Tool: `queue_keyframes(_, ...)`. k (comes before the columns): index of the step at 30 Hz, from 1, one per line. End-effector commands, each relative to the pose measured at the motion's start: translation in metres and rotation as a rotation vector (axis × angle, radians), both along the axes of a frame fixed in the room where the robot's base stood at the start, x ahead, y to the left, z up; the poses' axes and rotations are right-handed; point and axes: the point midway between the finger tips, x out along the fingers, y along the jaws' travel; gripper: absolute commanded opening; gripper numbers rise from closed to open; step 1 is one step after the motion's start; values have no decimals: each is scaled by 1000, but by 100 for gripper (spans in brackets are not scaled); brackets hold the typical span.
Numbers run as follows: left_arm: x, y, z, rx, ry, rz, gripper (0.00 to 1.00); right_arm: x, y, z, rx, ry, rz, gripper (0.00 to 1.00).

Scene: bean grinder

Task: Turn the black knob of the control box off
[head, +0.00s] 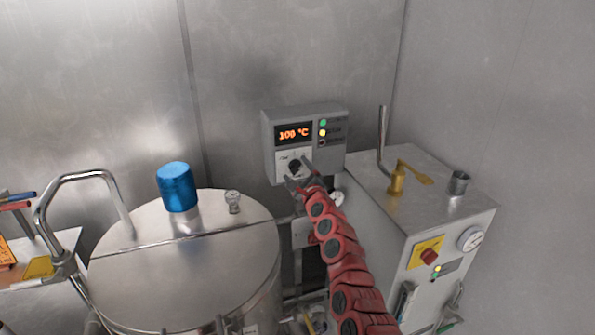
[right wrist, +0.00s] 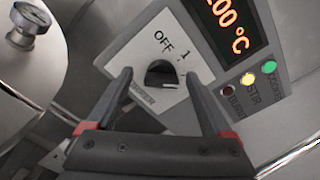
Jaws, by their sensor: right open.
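My right gripper (head: 298,180) is right in front of the knob. In the right wrist view its two fingers (right wrist: 158,82) are open, one on each side of the knob, and I see no contact. My left gripper is not in view.
A steel tank (head: 180,270) with a blue cap (head: 177,187) and a curved handle stands to the left. Wall space above the box is clear.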

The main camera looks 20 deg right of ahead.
Motion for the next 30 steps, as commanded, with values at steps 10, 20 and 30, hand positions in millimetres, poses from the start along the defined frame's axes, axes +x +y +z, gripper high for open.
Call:
queue_keyframes(10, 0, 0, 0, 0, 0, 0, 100, 4, -3, 1, 0, -1, -6, 85)
queue_keyframes(20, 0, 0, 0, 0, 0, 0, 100, 4, -2, 1, -1, -1, -5, 40)
queue_keyframes(30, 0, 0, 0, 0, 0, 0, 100, 4, -2, 1, -3, -1, -5, 0)
